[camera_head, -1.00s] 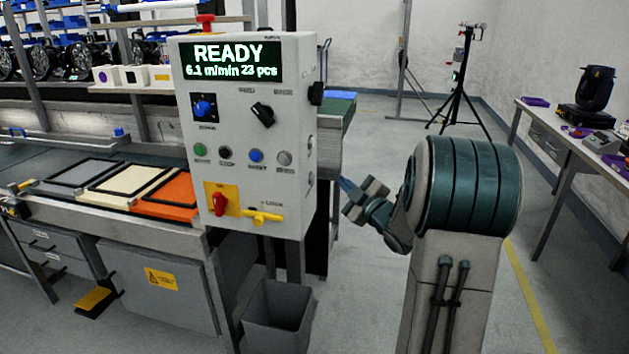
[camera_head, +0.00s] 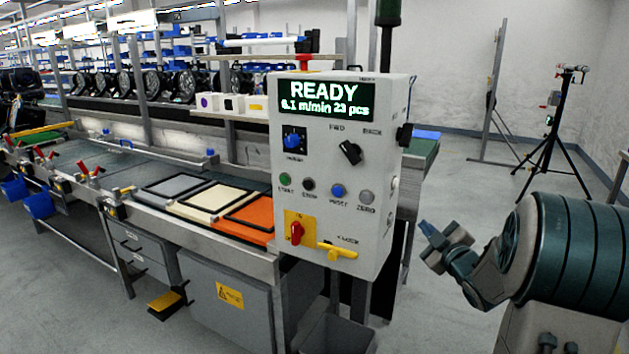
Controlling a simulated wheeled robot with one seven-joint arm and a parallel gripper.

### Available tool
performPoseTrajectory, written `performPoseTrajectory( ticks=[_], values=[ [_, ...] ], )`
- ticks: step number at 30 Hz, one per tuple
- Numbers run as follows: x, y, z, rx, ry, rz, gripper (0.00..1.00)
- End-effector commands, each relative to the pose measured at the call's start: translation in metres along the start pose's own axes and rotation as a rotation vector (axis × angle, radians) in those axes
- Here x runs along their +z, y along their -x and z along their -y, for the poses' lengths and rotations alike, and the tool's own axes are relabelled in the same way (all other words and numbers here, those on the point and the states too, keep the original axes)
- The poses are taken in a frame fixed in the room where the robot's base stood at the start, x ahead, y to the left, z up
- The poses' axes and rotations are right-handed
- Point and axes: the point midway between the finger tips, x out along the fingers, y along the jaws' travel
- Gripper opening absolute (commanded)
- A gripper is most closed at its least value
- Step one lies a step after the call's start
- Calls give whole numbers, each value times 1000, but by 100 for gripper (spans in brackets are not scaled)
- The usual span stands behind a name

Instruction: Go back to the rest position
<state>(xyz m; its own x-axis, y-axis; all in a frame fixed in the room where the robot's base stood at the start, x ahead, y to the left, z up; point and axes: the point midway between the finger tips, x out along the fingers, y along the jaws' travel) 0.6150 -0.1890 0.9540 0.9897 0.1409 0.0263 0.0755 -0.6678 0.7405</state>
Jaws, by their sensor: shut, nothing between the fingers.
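The conveyor bench (camera_head: 150,205) runs away to the left, with grey, cream and orange framed panels on it. A tripod (camera_head: 548,140) stands at the back right.

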Motion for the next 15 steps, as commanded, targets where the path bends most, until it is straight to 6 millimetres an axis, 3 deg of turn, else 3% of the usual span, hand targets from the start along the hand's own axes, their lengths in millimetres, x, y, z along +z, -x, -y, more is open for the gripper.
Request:
performPoseTrajectory(
  ticks=[1, 8, 15],
  values=[
    [-13, -1, -5, -6, -9, 32, 0],
    [-53, 14, -8, -41, -131, 315, 0],
    [-94, 64, 7, -89, -318, 618, 0]
  ],
)
